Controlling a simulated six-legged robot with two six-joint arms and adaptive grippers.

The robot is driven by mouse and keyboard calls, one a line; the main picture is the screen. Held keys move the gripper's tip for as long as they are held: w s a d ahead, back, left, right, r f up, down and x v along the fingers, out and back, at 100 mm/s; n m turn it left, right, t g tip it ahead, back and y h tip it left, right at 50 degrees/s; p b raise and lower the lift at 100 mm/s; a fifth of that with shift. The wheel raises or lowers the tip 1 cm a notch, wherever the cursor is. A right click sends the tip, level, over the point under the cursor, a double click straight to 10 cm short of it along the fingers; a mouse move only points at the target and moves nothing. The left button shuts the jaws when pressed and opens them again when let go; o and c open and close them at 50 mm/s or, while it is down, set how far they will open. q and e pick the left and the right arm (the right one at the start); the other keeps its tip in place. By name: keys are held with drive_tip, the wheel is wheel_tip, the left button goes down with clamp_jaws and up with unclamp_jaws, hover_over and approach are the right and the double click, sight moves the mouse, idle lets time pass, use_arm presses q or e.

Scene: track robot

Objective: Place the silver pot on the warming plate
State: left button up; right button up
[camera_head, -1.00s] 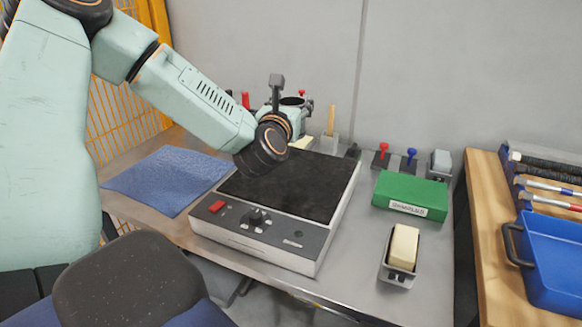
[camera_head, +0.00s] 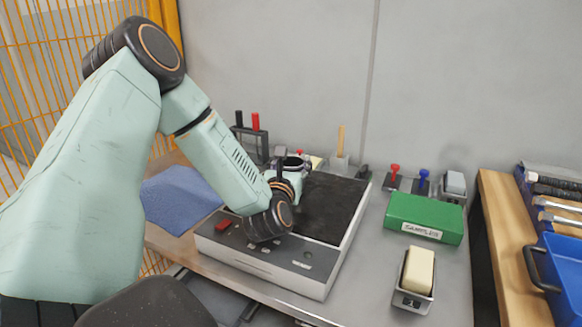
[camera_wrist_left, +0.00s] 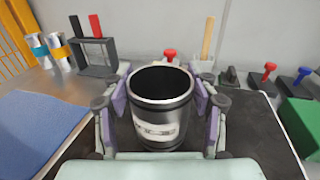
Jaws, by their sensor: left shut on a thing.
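The silver pot (camera_wrist_left: 158,112) is a dark-rimmed metal cylinder with a pale label, upright in the left wrist view. My left gripper (camera_wrist_left: 160,96) is shut on it, with fingers on both sides. In the head view, the pot's rim (camera_head: 294,162) shows just beyond my left wrist, which hides most of the pot and gripper. The warming plate (camera_head: 335,208) has a black top and a grey front with a red switch. The pot appears over the left part of the black top (camera_wrist_left: 255,135); I cannot tell whether its base touches. My right gripper is not in view.
A blue cloth (camera_head: 180,198) lies left of the plate. A green box (camera_head: 424,218), a holder with a cream block (camera_head: 418,270), and red- and blue-handled stamps (camera_head: 422,182) stand to the right. A dark rack (camera_head: 252,140) stands behind. The plate's right half looks clear.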

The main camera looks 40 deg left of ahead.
use_arm(q)
drive_tip(key=shift+r, duration=0.15)
drive_tip(key=shift+s, duration=0.25)
drive_tip(key=o, duration=1.1)
drive_tip(key=shift+w+f, duration=0.25)
drive_tip(key=shift+o, duration=0.7)
drive_tip(key=shift+s+r, duration=0.15)
drive_tip(key=shift+s, duration=0.05)
drive_tip(key=shift+w, duration=0.1)
drive_tip(key=shift+d+r, duration=0.1)
drive_tip(key=shift+r, duration=0.05)
drive_tip(key=v, duration=1.2)
